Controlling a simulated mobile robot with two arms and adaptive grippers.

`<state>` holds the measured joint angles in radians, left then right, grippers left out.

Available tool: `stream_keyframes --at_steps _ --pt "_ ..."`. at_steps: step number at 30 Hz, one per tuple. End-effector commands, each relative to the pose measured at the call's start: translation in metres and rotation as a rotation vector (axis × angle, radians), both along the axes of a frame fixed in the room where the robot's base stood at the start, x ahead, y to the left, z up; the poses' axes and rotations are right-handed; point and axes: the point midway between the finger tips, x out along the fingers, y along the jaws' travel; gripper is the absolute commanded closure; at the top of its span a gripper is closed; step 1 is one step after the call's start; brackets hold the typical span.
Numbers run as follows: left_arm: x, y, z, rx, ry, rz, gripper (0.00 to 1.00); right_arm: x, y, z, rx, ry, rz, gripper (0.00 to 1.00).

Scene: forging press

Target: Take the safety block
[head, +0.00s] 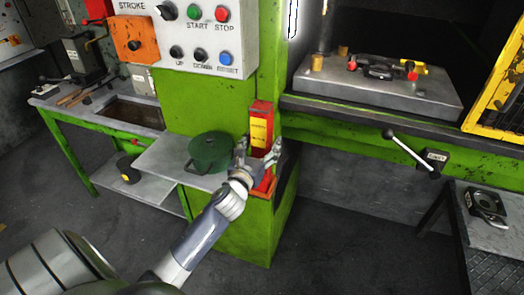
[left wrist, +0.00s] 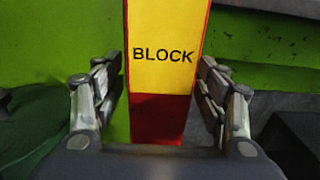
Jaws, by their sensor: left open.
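The safety block (head: 261,128) is an upright red bar with a yellow band, standing against the green press frame in the head view. In the left wrist view the block (left wrist: 165,65) fills the middle, with the word BLOCK on its yellow part and red below. My left gripper (head: 259,155) is at the block's lower half, with one finger on each side. In the left wrist view the fingers of the left gripper (left wrist: 164,108) are open, with a gap visible on each side. The block's foot is partly hidden by the gripper. My right gripper is not in view.
A control panel (head: 205,35) with buttons is above. The press bed (head: 380,95) and a lever (head: 410,150) are to the right. A side table (head: 490,235) stands at lower right.

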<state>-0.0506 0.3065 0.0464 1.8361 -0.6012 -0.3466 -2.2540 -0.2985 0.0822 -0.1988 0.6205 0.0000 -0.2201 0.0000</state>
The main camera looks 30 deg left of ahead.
Motion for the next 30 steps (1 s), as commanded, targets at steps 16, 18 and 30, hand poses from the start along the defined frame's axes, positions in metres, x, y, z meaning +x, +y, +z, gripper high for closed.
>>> stream_keyframes --at_steps 16,18,30 --pt "0.0 0.0 0.0 0.0 0.0 0.0 1.0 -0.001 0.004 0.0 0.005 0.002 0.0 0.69" --pt "0.0 0.0 0.004 0.003 -0.009 -0.002 1.0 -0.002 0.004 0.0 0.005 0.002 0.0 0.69" --pt "0.0 0.0 0.012 0.005 -0.01 -0.003 1.0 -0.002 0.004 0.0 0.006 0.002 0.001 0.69"
